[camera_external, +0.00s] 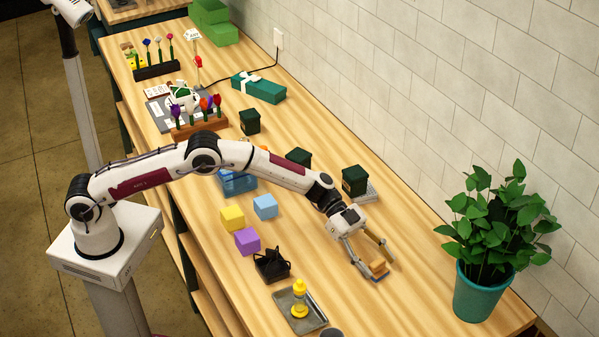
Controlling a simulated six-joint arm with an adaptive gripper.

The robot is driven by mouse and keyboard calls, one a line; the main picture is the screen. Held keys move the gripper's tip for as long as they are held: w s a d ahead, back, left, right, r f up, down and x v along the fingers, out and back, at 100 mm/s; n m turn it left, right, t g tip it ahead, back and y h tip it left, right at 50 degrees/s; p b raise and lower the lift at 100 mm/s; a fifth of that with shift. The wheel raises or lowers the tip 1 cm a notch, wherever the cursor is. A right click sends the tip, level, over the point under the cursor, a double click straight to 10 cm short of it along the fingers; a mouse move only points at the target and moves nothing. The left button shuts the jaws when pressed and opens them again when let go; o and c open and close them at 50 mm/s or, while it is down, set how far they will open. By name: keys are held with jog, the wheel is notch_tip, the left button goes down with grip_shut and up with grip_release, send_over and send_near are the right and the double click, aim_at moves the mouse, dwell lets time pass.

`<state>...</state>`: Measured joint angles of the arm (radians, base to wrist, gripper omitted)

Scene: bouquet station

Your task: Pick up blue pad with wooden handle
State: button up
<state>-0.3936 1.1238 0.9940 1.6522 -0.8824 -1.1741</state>
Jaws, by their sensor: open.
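The blue pad with a wooden handle (378,270) lies on the wooden table, right of centre in the external view. Its tan wooden top shows, with a thin blue edge beneath it. My gripper (376,262) is open and reaches down over the pad, with one finger on the left side of the handle and the other on the right. I cannot tell whether the fingers touch it. The fingers hide part of the pad.
A potted plant (482,292) stands right. Dark green bins (355,180) stand behind my gripper.

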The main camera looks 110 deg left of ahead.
aim_at(376, 261)
dwell(0.4)
jog(key=c, duration=1.2)
jog(key=shift+r, duration=0.15)
jog(key=shift+r, duration=4.9)
